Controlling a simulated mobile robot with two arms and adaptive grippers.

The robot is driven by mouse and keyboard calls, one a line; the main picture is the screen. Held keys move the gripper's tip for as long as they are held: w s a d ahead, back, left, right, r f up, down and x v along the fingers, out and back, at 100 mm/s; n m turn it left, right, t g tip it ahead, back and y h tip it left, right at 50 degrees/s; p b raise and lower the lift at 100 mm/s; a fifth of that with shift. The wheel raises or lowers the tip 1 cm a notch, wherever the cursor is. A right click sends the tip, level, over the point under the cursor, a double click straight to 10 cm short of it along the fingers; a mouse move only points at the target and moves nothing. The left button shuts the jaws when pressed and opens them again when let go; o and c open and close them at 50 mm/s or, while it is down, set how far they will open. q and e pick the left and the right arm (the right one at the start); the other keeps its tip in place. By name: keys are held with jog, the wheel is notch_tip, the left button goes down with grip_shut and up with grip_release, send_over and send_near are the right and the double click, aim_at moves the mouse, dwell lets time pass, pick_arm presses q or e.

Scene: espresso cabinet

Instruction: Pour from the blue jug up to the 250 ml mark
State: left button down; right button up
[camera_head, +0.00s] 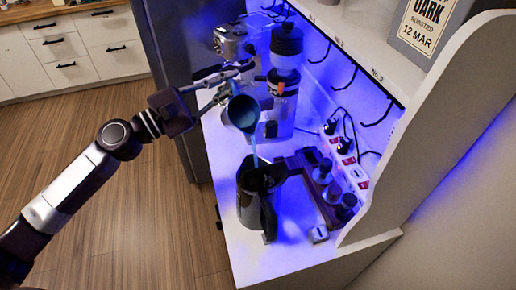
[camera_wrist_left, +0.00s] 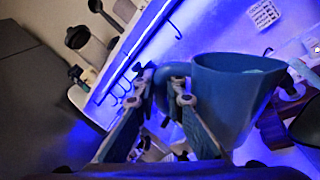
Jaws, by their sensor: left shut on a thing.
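The blue jug (camera_head: 242,113) is tilted in the air above the counter, and its inside faces the camera. My left gripper (camera_head: 232,82) is shut on the jug at its handle side. In the left wrist view the jug (camera_wrist_left: 232,105) is large, beside the gripper's fingers (camera_wrist_left: 170,88). A thin pale blue stream (camera_head: 255,155) runs from the jug's lip down to a dark pitcher (camera_head: 268,212) standing upright on the counter below. The 250 ml mark and the level inside the pitcher cannot be made out. My right gripper is not in view.
A coffee grinder (camera_head: 285,65) stands behind the jug, with a metal espresso machine (camera_head: 229,42) at its left. A dark stand with tampers (camera_head: 325,178) is right of the pitcher. Plugs (camera_head: 340,135) and hooks line the back panel.

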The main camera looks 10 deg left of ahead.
pick_arm(q)
jog(key=shift+r, duration=0.15)
jog(key=shift+s+d+r+m, duration=0.25)
jog(key=shift+s+m, duration=0.05)
jog(key=shift+w, duration=0.1)
jog(key=shift+a, duration=0.15)
